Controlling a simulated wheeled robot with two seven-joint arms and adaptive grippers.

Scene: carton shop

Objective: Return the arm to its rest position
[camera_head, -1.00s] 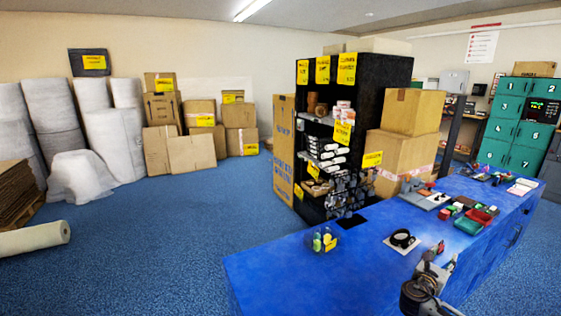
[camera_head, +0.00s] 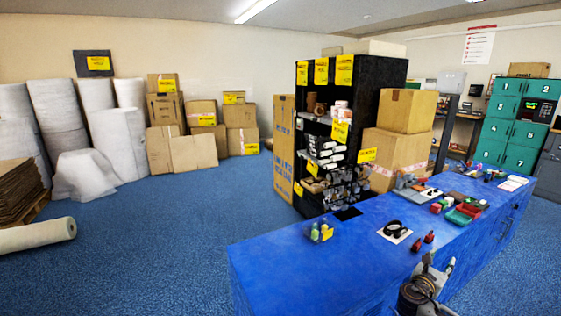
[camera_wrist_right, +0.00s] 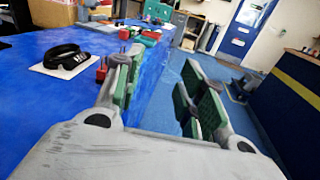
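My right gripper (camera_head: 438,268) is low in the head view, at the near edge of the blue counter (camera_head: 290,270). In the right wrist view, its two green-padded fingers (camera_wrist_right: 163,75) are spread apart with nothing between them. The counter surface lies to the left of the fingers there, and blue floor shows between and beyond them. Two small red items (camera_head: 422,241) stand on the counter just beyond the gripper, apart from it. My left gripper is not in view.
Open floor (camera_head: 150,250) lies to the left.

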